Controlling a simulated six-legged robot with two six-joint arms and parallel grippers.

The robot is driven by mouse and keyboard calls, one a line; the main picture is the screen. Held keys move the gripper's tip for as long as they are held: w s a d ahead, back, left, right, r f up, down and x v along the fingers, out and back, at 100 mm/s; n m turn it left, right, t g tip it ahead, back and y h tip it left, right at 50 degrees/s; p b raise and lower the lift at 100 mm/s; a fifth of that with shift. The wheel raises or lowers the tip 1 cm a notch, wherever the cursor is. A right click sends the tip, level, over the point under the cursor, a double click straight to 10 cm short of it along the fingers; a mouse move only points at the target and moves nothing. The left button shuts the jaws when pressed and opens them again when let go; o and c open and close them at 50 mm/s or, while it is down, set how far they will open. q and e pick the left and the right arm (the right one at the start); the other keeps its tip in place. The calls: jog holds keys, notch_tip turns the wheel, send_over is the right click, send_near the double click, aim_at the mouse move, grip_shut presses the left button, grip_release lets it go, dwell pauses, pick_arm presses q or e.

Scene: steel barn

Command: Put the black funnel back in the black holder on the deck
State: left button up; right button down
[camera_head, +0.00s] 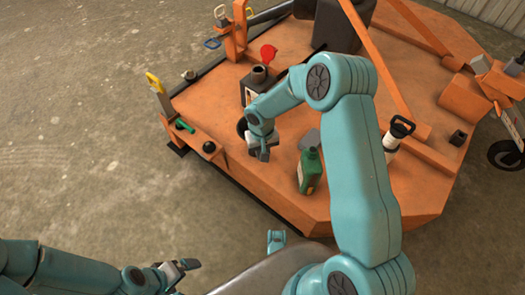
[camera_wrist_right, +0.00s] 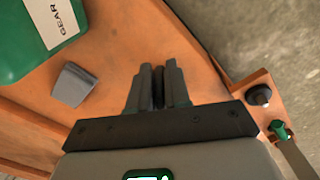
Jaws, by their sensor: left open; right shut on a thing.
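My right gripper (camera_head: 262,152) is above the orange deck, near its front edge. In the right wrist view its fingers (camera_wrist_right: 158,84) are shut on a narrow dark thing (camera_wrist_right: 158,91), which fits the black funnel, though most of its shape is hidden. A black rounded thing (camera_head: 241,127) shows just left of my right wrist, partly covered. It may be the black holder, but I cannot be sure. My left gripper (camera_head: 190,264) is open and empty at the lower left, over the concrete floor, away from the deck.
A green jug (camera_head: 310,168) and a grey block (camera_wrist_right: 74,85) are right of my right gripper in the head view. A black container (camera_head: 257,77) and red funnel (camera_head: 268,52) stand farther back. A black knob (camera_head: 209,147) and green handle (camera_head: 184,126) are at the left edge.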

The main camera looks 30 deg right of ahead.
pick_arm(q)
jog(key=shift+f+b, duration=1.25)
jog(key=shift+f, duration=0.1)
pick_arm(e)
jog(key=shift+f, duration=1.45)
jog(key=c, duration=1)
grip_release()
jog(key=shift+r+p, duration=0.55)
jog(key=shift+r, duration=0.4)
pick_arm(q)
notch_tip(320, 180, up, 6)
jog(key=p, duration=0.5)
pick_arm(e)
notch_tip(320, 180, up, 14)
jog(key=shift+a+r, duration=0.2)
jog(key=shift+r, duration=0.05)
pick_arm(q)
notch_tip(320, 180, up, 4)
jog(key=p, duration=0.3)
jog(key=shift+f+p, duration=0.2)
jog(key=shift+p, duration=0.1)
pick_arm(e)
notch_tip(320, 180, up, 5)
